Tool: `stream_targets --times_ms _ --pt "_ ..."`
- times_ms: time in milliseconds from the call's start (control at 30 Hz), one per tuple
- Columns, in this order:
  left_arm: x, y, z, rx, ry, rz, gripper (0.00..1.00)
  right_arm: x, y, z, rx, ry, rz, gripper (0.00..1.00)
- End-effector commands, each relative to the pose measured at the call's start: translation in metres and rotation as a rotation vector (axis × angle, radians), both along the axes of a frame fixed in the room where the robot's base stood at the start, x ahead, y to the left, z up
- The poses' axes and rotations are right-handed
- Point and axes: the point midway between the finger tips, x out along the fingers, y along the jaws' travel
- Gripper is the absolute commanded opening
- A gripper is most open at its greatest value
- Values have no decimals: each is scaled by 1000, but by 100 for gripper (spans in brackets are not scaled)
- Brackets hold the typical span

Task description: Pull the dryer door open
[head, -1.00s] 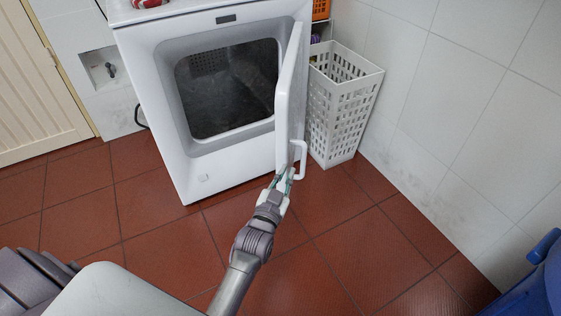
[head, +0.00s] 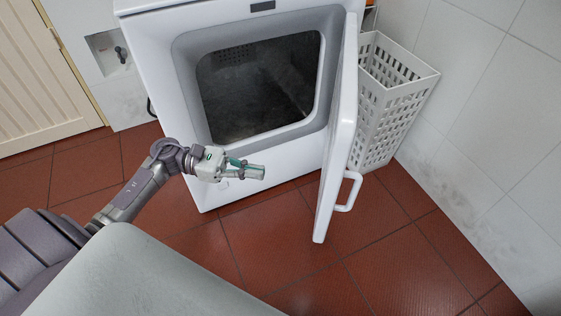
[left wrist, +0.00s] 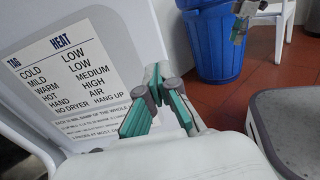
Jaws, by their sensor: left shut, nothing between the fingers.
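The white dryer (head: 185,120) stands with its door (head: 338,120) swung wide open on the right side, and the dark drum shows. The door's white handle (head: 348,192) is on its outer side, facing right. My left gripper (head: 262,171) is shut and empty, in front of the dryer's lower front and left of the door, on its inner side. In the left wrist view the shut fingers (left wrist: 158,82) appear before the door's inner face, which carries a heat label (left wrist: 75,75). A grey and green part at the top right there looks like my right gripper (left wrist: 239,28); its fingers are unclear.
A white perforated basket (head: 388,105) stands behind the door against the tiled wall. A blue bin (left wrist: 214,42) and white furniture legs show in the left wrist view. The red tiled floor (head: 400,260) in front and right of the door is clear.

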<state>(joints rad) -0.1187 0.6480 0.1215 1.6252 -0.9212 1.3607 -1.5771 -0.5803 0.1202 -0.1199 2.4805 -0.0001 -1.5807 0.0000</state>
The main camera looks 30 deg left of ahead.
Motion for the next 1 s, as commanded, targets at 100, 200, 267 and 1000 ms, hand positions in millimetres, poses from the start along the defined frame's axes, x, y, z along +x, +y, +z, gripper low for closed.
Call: stream_targets --times_ms 100,200,267,1000 --pt "5 -19 2 -5 0 -1 0 0 0 2 0 0 0 40" --pt "11 -40 2 -8 -2 0 0 0 0 3 0 0 0 40" --pt "15 -53 2 -9 1 0 0 0 0 3 0 0 0 40" --pt "37 -127 1 -6 4 4 0 0 0 6 0 1 1 40"
